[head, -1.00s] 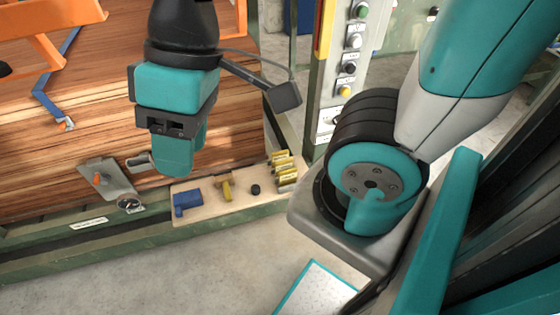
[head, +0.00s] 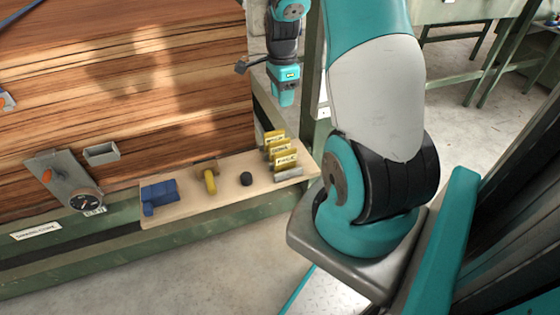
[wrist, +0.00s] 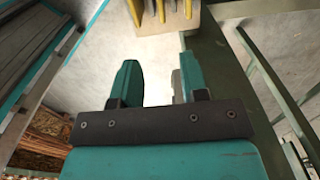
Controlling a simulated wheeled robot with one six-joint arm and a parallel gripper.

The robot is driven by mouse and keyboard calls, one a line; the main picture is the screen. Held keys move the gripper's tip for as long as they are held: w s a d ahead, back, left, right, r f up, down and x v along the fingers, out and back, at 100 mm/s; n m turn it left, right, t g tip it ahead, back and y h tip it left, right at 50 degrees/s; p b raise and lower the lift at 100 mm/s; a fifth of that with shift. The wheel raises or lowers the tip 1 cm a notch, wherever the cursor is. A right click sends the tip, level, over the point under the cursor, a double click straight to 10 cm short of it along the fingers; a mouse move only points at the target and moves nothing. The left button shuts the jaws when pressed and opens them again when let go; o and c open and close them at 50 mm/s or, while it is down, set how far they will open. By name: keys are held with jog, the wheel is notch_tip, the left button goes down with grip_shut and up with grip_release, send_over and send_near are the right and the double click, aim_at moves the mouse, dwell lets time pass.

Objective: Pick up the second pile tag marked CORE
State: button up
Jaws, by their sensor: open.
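Several yellow tags (head: 284,159) stand in a row at the right end of a pale wooden shelf in the head view. Their black lettering is too small to read surely, so I cannot tell which say CORE. My gripper (head: 284,100) hangs beyond the tags, apart from them, pointing down. In the wrist view, my gripper (wrist: 158,85) has its two teal fingers apart with nothing between them. The tags (wrist: 161,10) show edge-on at the top of that view, beyond the fingertips and partly cut off by the frame.
The shelf (head: 222,194) also holds a blue tool (head: 160,193), a yellow-handled tool (head: 210,181) and a black knob (head: 246,179). A gauge plate (head: 62,180) and small grey box (head: 101,153) lie left on wood veneer (head: 130,90). A green frame post borders the right.

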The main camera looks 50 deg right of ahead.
jog(key=b, duration=0.3)
send_near(280, 140)
jog(key=f, duration=0.5)
jog(key=shift+s+d+f, duration=0.15)
jog(key=shift+s+f, duration=0.05)
jog(key=shift+f, duration=0.05)
jog(key=f, duration=0.1)
jog(key=f+b, duration=0.1)
jog(key=f, duration=0.3)
jog(key=shift+w+a+f+b, duration=0.1)
jog(key=shift+w+a+b, duration=0.15)
jog(key=shift+b, duration=0.15)
grip_shut()
